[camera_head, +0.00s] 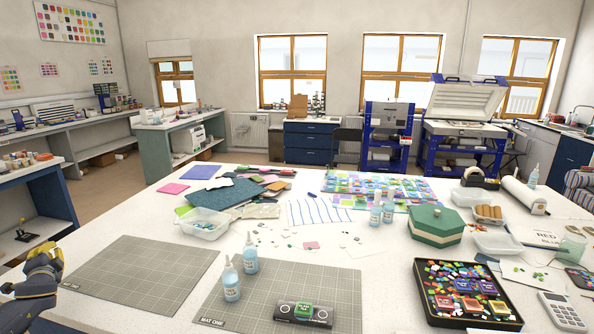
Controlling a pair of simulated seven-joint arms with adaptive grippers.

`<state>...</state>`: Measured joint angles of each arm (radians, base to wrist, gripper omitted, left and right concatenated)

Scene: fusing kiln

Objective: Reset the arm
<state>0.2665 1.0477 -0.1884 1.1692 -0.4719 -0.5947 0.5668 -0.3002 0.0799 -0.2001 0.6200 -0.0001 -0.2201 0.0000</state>
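My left gripper (47,262) is at the left edge of the camera_head view, dark with yellow parts. It is beside the near left corner of the white table (390,299), left of the left grey cutting mat (140,276). It appears apart from the objects on the table. I see nothing held in it, but its fingers are too small and bunched to tell whether they are open or shut. My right gripper is not in view.
Two glue bottles (231,281) (250,254) and a dark labelled block (304,313) stand on the second mat (345,290). The left mat is bare.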

